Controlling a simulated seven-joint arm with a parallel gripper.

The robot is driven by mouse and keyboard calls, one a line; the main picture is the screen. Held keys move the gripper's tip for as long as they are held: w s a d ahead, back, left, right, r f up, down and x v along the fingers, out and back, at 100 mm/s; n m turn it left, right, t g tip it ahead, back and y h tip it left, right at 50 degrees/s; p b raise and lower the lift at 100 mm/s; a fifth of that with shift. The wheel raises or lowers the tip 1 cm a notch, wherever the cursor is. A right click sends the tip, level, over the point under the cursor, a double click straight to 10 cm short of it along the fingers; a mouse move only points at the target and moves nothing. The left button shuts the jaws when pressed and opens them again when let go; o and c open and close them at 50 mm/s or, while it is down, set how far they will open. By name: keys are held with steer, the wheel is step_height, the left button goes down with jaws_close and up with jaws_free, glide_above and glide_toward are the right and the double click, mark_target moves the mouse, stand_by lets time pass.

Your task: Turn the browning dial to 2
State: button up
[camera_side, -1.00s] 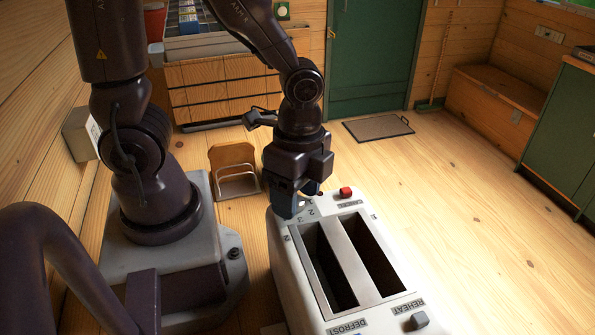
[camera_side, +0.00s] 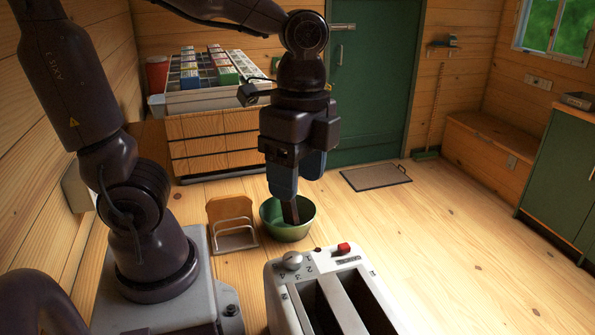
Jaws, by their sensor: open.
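The white toaster (camera_side: 278,299) stands at the bottom of the view, its far end towards my gripper. The browning dial (camera_side: 292,260) is a light grey knob on the toaster's far left corner, with numbers printed around it. The numbers are small, and I cannot tell which one the dial points to. My gripper (camera_side: 298,185) is above and beyond the dial, pointing down. Its two blue fingers are apart, hold nothing and do not touch the dial.
A red button (camera_side: 344,248) sits right of the dial. A green bowl (camera_side: 299,230) with a brown stick-like thing stands behind the toaster. A toast rack (camera_side: 232,222) stands left of the bowl. The floor on the right is clear.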

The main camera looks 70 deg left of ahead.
mark_target(294, 256)
steer(key=shift+f, duration=0.1)
steer(key=f, duration=1.3)
steer(key=shift+s+d, duration=0.25)
steer(key=shift+s, duration=0.05)
